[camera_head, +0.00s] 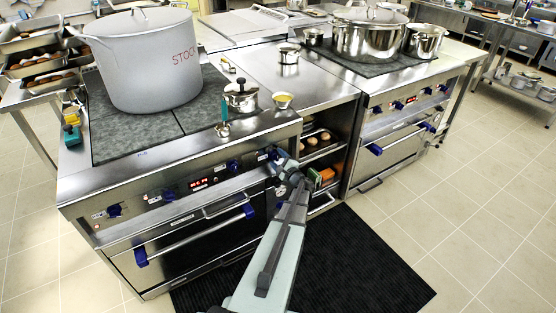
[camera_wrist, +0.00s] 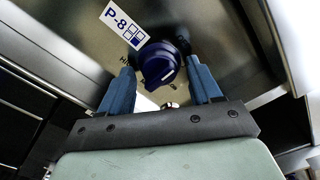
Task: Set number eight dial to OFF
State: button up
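The number eight dial (camera_wrist: 158,64) is a dark blue round knob on the steel front panel, beside a white P-8 label (camera_wrist: 122,24) in the wrist view. A pale line shows on the knob's face. Part of the printing around it is hidden, so I cannot read its setting. My gripper (camera_wrist: 159,74) is open, with one blue finger on each side of the dial and small gaps visible. In the head view, my gripper (camera_head: 280,163) is at the right end of the left stove's front panel and largely covers that dial.
A large STOCK pot (camera_head: 145,65) stands on the left cooktop (camera_head: 115,140). Below the panel are an oven handle (camera_head: 195,238) and, to the right, open shelves with food (camera_head: 318,142). A second stove (camera_head: 400,105) stands further right. A black mat (camera_head: 365,265) covers the floor in front.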

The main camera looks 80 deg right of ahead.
jog(key=shift+o, duration=0.2)
jog(key=shift+s+a, duration=0.1)
jog(key=v, duration=1.3)
jog(key=shift+s+a, duration=0.15)
jog(key=shift+a, duration=0.05)
jog(key=shift+r, duration=0.1)
jog(key=w+a+f+n+g+y, duration=0.35)
jog(key=a+f+n+y, duration=0.55)
jog(key=a, duration=0.5)
jog(key=w+a+f+n+g+y, duration=0.2)
jog(key=a+f+n+g+y, duration=0.4)
jog(key=a+f, duration=0.6)
jog(key=w+a+f+n+g, duration=0.1)
jog(key=w+a+n+g, duration=0.2)
jog(key=a, duration=1.2)
jog(key=w+a+f+n+g+h, duration=0.1)
jog(key=w+a+n+g, duration=0.2)
jog(key=a+n, duration=0.6)
jog(key=w+a+f+n+g+h, duration=0.1)
jog(key=w+a+n+g, duration=0.3)
jog(key=a, duration=1.7)
jog(key=f+n, duration=0.1)
jog(key=n, duration=0.1)
jog(key=shift+n, duration=0.4)
